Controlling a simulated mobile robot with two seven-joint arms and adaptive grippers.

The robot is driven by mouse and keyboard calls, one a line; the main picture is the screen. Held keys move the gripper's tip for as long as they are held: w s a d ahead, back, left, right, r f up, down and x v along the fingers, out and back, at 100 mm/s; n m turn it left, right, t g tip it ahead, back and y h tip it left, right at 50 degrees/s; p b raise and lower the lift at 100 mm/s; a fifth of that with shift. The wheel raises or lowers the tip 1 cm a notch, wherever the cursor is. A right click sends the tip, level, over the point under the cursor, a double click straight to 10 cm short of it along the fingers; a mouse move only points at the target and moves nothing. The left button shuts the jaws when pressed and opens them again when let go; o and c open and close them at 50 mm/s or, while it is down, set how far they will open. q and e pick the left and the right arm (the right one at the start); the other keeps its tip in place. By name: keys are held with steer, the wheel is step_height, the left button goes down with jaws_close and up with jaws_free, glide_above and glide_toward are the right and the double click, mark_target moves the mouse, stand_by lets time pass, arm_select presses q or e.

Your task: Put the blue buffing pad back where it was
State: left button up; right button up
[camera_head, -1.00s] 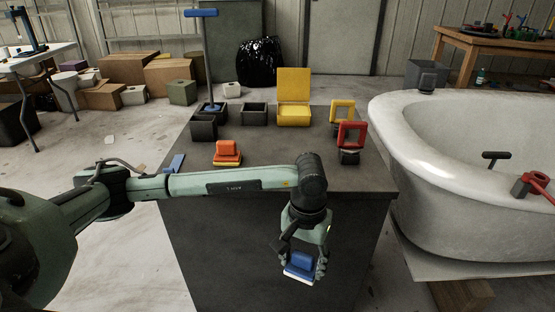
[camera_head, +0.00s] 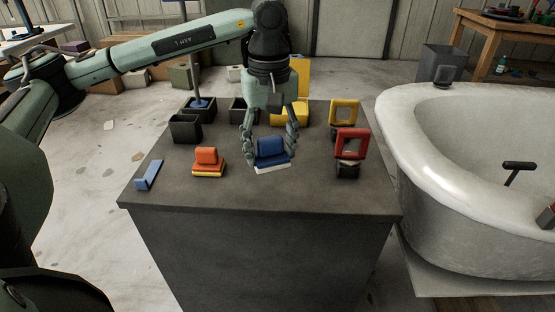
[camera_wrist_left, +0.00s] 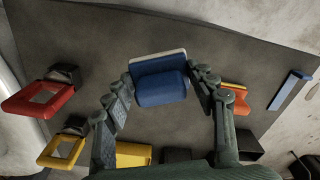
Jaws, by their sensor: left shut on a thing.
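The blue buffing pad (camera_head: 271,151) has a blue grip block on top and a white pad face below. My left gripper (camera_head: 271,150) is shut on its blue block, with one finger on each side. The pad is upright at the middle of the dark bench top (camera_head: 240,195), at or just above the surface; I cannot tell if it touches. In the left wrist view the pad (camera_wrist_left: 161,85) sits between the fingertips (camera_wrist_left: 165,88). My right gripper is not in view.
An orange pad (camera_head: 207,162) and a blue angled piece (camera_head: 149,175) lie to the left. Red (camera_head: 351,145) and yellow (camera_head: 343,112) frames stand to the right. Black bins (camera_head: 185,128) and a yellow box (camera_head: 300,112) are behind. A white hull mould (camera_head: 430,150) stands beside the bench.

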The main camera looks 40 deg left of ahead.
arm_select(q)
steer(key=w+f, duration=0.1)
steer(key=w+a+f, duration=0.1)
steer(key=w, duration=0.1)
steer(key=w+f, duration=0.1)
steer(key=shift+w+a, duration=0.15)
steer(key=shift+a, duration=0.2)
step_height(320, 180, down, 3)
steer(key=shift+f+p, duration=0.1)
steer(key=shift+p, duration=0.25)
steer(key=shift+f, duration=0.35)
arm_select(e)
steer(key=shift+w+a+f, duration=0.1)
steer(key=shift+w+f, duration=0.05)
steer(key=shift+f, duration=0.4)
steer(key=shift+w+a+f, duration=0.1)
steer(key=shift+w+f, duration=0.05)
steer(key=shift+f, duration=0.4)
arm_select(q)
steer(key=shift+f, duration=0.1)
